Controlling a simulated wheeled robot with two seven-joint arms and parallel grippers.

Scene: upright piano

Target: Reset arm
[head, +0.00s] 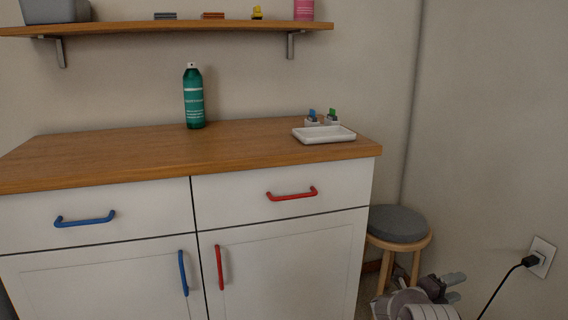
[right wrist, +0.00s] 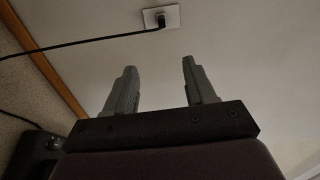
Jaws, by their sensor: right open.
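My right gripper (head: 455,287) is at the lower right of the head view, in front of the right wall and close to the round stool. In the right wrist view its two grey fingers (right wrist: 160,88) stand apart with nothing between them. The wall shows behind them, with a socket and plug above. My left gripper is in neither view.
A white cabinet (head: 285,240) with blue and red handles has a wooden top (head: 110,150). On it are a green spray can (head: 193,98) and a white tray (head: 322,134). A grey stool (head: 398,224), wall socket (head: 541,257) and black cable (head: 498,288) are at right. A shelf (head: 180,27) hangs above.

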